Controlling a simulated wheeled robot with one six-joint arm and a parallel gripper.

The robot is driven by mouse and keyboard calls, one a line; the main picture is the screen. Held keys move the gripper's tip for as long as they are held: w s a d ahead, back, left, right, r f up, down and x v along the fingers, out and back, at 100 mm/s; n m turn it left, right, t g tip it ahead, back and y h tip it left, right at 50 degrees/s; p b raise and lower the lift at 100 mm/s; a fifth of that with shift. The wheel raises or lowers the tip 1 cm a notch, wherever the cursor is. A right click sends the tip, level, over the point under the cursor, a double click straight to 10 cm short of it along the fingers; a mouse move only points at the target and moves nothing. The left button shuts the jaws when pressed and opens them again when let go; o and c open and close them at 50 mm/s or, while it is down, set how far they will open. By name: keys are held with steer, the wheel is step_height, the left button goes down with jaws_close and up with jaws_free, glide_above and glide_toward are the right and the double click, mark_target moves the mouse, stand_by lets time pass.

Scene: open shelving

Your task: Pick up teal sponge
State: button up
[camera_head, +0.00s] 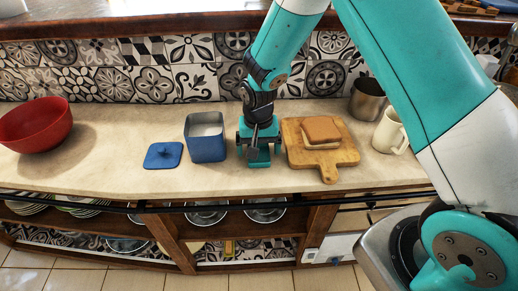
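My gripper (259,151) points down at the counter, between the blue canister and the cutting board. A small teal patch, which looks like the teal sponge (259,159), shows low between and behind its fingers, at counter level. The gripper hides most of it, and the gripper's own teal parts make its outline hard to tell. The fingers are around or just above the patch; I cannot tell whether they touch it or are shut on it.
A blue canister (206,143) stands open to the left, its lid (163,155) beside it. A cutting board (337,159) with bread (321,130) lies close on the right. A red bowl (36,124), metal cup (367,99) and white mug (389,131) stand farther out.

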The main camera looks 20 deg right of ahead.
steer(key=shift+f, duration=0.35)
steer(key=c, duration=1.1)
steer(key=shift+o, duration=0.2)
steer(key=shift+r, duration=0.1)
step_height(320, 180, up, 20)
steer(key=b, duration=0.1)
steer(key=shift+b, duration=0.4)
